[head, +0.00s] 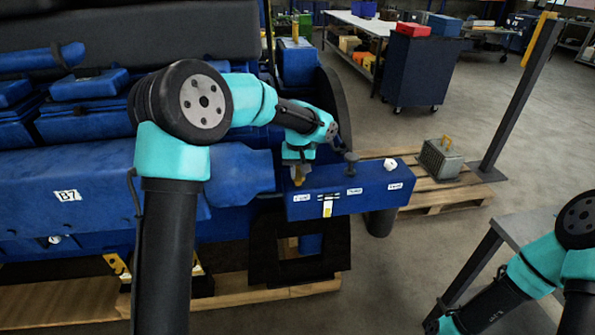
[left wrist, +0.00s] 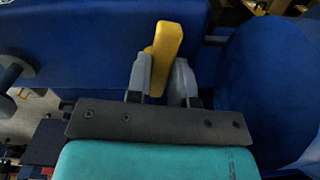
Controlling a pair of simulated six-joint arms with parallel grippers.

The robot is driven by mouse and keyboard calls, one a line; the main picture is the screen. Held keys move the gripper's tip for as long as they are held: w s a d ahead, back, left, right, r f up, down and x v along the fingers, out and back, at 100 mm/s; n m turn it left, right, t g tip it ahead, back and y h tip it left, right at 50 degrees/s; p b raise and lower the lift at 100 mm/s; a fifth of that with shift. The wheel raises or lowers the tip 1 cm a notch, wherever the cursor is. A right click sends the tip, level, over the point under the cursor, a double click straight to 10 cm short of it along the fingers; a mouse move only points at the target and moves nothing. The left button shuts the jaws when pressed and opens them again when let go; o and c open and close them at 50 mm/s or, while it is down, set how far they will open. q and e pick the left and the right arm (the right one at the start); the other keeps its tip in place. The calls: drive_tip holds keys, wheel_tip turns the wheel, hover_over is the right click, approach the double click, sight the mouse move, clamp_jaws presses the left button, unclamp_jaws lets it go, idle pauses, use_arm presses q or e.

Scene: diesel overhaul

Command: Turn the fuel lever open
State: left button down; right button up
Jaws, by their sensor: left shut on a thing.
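The fuel lever (left wrist: 167,45) is a yellow bar standing up from a blue surface in the left wrist view. My left gripper (left wrist: 160,78) is shut on it, with one grey finger on each side. In the head view the left gripper (head: 298,172) points down at the left end of a blue control box (head: 345,205). Only a small yellow part of the lever (head: 298,181) shows below it there. The lever's foot is hidden. My right arm shows at the lower right of the head view, but its fingers do not.
The control box also bears a black knob (head: 351,163), a white knob (head: 390,164) and small white labels. The blue engine (head: 90,170) fills the left side. A wooden pallet (head: 440,192) carries a grey crate (head: 440,160). A grey post (head: 520,95) stands to the right. Open floor lies in front.

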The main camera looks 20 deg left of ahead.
sight(299, 173)
use_arm(q)
drive_tip(key=shift+d+n, duration=0.1)
drive_tip(key=shift+n, duration=0.9)
drive_tip(key=c, duration=1)
unclamp_jaws()
drive_tip(key=shift+r, duration=0.1)
wheel_tip(299, 173, up, 17)
drive_tip(key=shift+r, duration=0.15)
